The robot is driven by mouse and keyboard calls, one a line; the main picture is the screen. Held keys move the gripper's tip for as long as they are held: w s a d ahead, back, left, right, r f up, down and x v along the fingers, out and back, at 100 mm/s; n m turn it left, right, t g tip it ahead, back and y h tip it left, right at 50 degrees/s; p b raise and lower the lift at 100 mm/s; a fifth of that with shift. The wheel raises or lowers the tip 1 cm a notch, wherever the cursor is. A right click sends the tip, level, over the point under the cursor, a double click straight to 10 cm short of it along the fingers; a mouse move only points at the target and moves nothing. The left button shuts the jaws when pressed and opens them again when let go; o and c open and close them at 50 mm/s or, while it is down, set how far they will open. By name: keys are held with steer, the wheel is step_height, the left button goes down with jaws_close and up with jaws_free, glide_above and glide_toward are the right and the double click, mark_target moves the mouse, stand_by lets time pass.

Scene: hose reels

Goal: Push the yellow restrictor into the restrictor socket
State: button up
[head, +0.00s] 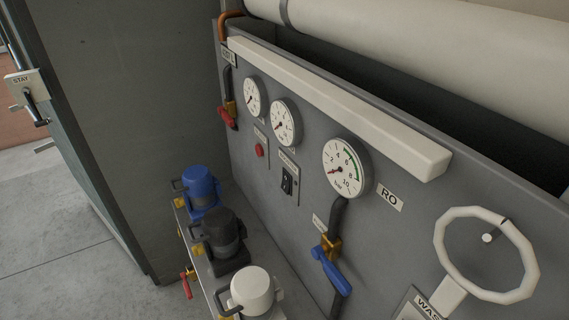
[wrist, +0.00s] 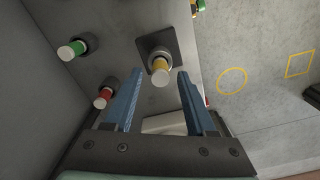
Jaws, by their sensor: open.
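In the wrist view the yellow restrictor (wrist: 160,72), a short peg with a yellow band and a pale end, sticks out from a round collar on a dark square plate (wrist: 149,42). I take this collar to be the restrictor socket; how deep the peg sits in it cannot be told. My gripper (wrist: 161,75) has two blue fingers spread apart with nothing held. The restrictor shows between the fingertips, one to each side; whether they touch it is not clear. The head view shows neither my gripper nor clearly the restrictor.
A green-banded peg (wrist: 72,49) and a red-banded peg (wrist: 103,98) stand left of the restrictor on the same grey panel. The head view shows a panel with gauges (head: 346,166), a blue-handled valve (head: 332,270), a white handwheel (head: 486,254) and blue, black and white pumps (head: 252,290).

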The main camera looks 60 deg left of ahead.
step_height(320, 180, up, 10)
steer(key=shift+r, duration=0.15)
stand_by(0.5)
steer(key=shift+s, duration=0.1)
